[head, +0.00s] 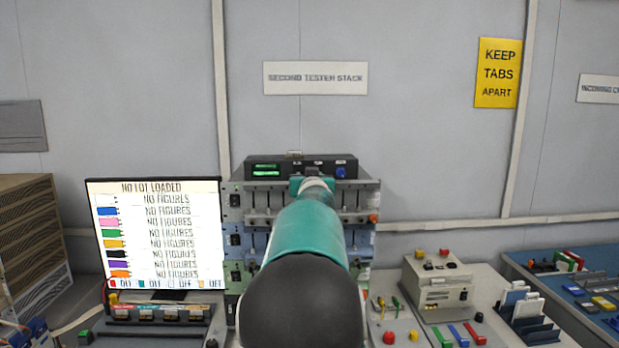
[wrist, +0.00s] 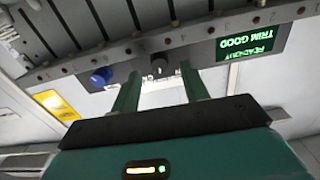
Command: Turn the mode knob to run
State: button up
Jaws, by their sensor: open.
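The black tester unit (head: 262,168) sits on top of the stack in the head view, with green displays on its left. In the wrist view, which is upside down, a black knob (wrist: 160,65) stands on the unit's front between the fingertips of my gripper (wrist: 160,74). My gripper is open, one finger on each side of the knob; I cannot tell whether they touch it. A blue knob (wrist: 101,76) is beside it, also in the head view (head: 340,172). No mode marking is readable.
The wrist view's green display (wrist: 250,46) reads "READOUT TRIM GOOD". Tester drawers with levers lie below the unit. A monitor (head: 155,232) stands left, showing "NO LOT LOADED". A beige box (head: 436,284) and bench items are at right. The wall above is clear apart from signs.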

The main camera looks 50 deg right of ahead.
jog(key=shift+x, duration=0.9)
grip_shut()
jog(key=c, duration=1)
grip_release()
jog(key=c, duration=1)
grip_release()
jog(key=shift+n, duration=0.3)
jog(key=c, duration=1)
grip_release()
jog(key=shift+n, duration=3.2)
jog(key=c, duration=1)
grip_release()
jog(key=c, duration=1)
grip_release()
